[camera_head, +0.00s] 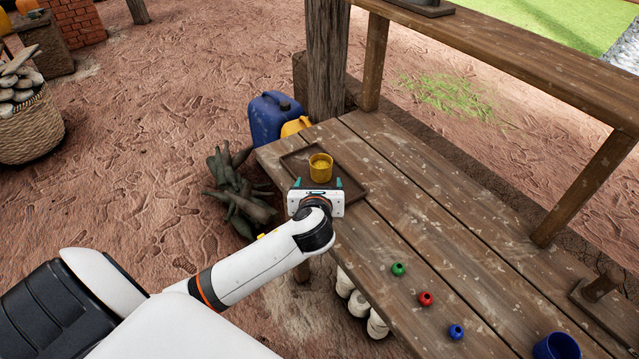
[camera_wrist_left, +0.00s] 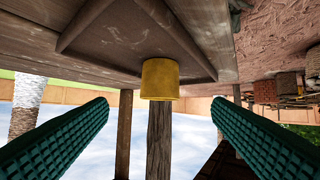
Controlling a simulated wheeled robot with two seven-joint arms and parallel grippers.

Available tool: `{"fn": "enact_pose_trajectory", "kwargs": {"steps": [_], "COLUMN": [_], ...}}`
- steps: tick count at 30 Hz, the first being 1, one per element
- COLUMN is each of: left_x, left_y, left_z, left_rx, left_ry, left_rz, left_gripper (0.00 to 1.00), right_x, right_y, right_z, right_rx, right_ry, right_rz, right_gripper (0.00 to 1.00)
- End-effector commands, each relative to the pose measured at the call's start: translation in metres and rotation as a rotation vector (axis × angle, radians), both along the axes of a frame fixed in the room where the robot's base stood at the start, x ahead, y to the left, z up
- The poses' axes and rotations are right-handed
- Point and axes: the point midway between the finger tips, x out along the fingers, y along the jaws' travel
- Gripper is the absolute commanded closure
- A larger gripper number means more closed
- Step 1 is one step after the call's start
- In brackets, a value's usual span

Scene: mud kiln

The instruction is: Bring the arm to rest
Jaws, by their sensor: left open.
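My left arm reaches in from the left in the head view. Its gripper (camera_head: 316,184) is over the near left end of the wooden table, at the near edge of a dark square tray (camera_head: 346,171). The gripper is open and empty. A yellow cup (camera_head: 320,166) stands upright on the tray, just beyond the fingertips. In the left wrist view the two green fingers (camera_wrist_left: 155,140) are wide apart, and the yellow cup (camera_wrist_left: 159,80) shows between and beyond them, apart from both. My right gripper does not show.
Green (camera_head: 398,269), red (camera_head: 426,298) and blue (camera_head: 456,331) beads lie on the wooden table (camera_head: 400,215). A blue cup (camera_head: 557,347) stands at the front right. A raised shelf (camera_head: 520,60) runs along the back. A blue jerrycan (camera_head: 273,118) stands beyond the table's left end.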

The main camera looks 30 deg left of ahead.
Motion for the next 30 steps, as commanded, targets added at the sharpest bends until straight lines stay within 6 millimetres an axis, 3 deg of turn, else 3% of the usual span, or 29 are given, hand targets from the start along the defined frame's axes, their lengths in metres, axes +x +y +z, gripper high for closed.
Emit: {"fn": "enact_pose_trajectory", "kwargs": {"steps": [8, 13, 17, 24, 30], "left_x": [0.000, -0.019, -0.057, -0.142, -0.196], "left_y": [0.000, -0.010, -0.028, -0.066, -0.089], "left_z": [0.000, -0.016, -0.041, -0.076, -0.085], "left_rx": [-0.005, -0.193, -0.549, -1.223, -1.545], "left_ry": [-0.001, -0.022, -0.062, -0.144, -0.214], "left_rz": [0.002, 0.074, 0.253, 0.795, 1.231], "left_gripper": [0.26, 0.26, 0.26, 0.26, 0.26], "right_x": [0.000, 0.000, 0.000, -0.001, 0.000], "right_y": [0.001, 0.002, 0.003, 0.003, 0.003], "right_z": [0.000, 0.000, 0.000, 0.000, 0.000], "right_rx": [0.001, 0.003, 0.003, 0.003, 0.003], "right_ry": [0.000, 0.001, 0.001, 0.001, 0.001], "right_rz": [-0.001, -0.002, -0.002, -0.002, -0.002], "right_gripper": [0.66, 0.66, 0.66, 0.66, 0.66]}}
